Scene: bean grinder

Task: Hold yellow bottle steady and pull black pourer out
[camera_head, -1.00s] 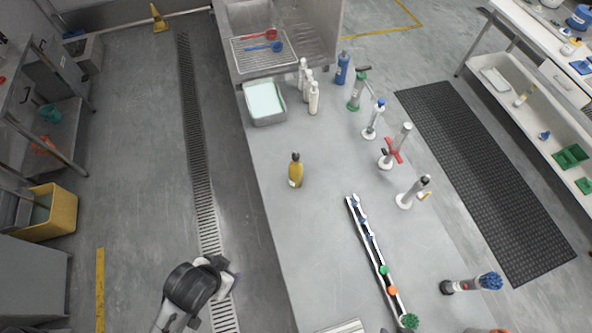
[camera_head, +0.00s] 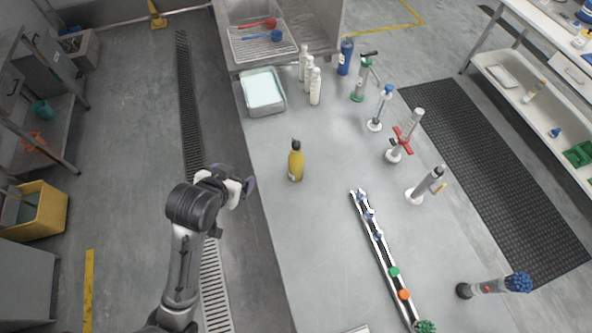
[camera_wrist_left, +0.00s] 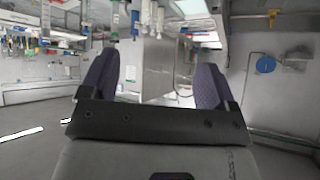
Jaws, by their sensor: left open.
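The yellow bottle (camera_head: 295,164) stands upright on the grey table, near its left edge. Its black pourer (camera_head: 296,144) sits in the top. My left gripper (camera_head: 250,187) is beside the table's left edge, to the left of the bottle and apart from it. In the left wrist view my left gripper (camera_wrist_left: 155,85) is open, with two dark purple fingers spread and nothing between them. I cannot make out the yellow bottle in that view. My right gripper is not in view.
A tray of pale liquid (camera_head: 263,92), white bottles (camera_head: 315,86) and a blue bottle (camera_head: 345,57) stand at the back. Several stands with tools line the right side. A long rack (camera_head: 385,255) lies right of the bottle. The table around the bottle is clear.

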